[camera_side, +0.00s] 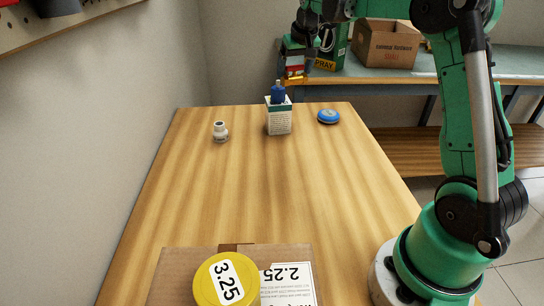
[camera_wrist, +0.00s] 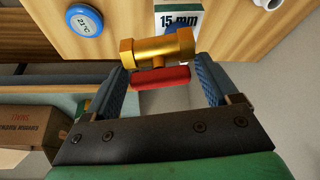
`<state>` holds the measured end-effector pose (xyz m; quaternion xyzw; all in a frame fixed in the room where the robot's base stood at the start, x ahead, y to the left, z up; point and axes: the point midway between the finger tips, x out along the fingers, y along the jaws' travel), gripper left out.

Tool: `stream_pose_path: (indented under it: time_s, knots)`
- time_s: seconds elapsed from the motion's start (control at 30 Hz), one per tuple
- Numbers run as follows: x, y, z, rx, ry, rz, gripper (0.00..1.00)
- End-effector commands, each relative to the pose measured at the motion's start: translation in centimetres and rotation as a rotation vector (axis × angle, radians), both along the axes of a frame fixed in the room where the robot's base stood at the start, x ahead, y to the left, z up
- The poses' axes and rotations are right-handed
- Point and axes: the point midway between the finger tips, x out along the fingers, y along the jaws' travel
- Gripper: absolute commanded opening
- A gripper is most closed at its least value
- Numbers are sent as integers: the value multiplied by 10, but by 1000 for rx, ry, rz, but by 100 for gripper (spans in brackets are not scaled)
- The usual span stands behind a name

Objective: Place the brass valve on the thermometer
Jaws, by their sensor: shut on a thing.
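The brass valve (camera_wrist: 158,48), gold with a red handle (camera_wrist: 160,77), sits between the two blue-padded fingers of my gripper (camera_wrist: 162,84). My gripper is shut on it. In the side view, the valve (camera_side: 294,72) hangs in the air under my gripper (camera_side: 297,58), above and beyond the far end of the table. The thermometer (camera_side: 328,117) is a round blue disc lying on the far right part of the table. In the wrist view, the thermometer (camera_wrist: 84,21) shows a white face reading 23 °C, to the upper left of the valve and apart from it.
A white-and-green box (camera_side: 279,121) with a blue item on top stands left of the thermometer. A small white fitting (camera_side: 220,132) stands farther left. A cardboard box (camera_side: 178,270) bears a yellow roll (camera_side: 207,283) at the near end. The table's middle (camera_side: 265,190) is clear.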

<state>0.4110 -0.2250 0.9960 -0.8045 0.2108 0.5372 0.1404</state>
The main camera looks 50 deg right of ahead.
Motion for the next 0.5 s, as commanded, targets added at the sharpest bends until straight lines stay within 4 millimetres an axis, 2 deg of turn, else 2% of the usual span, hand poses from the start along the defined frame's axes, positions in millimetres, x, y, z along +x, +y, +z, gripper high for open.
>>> stream_pose_path:
  time_s: [0.03,0.1,0.2,0.33,0.5]
  knots:
    - [-2,-29,-7,0,0,-56,19]
    - [-8,-62,-15,0,0,-119,19]
    - [-18,-99,-26,0,0,-191,19]
    - [-29,-128,-36,0,0,-249,19]
    - [-35,-141,-55,0,0,-275,19]
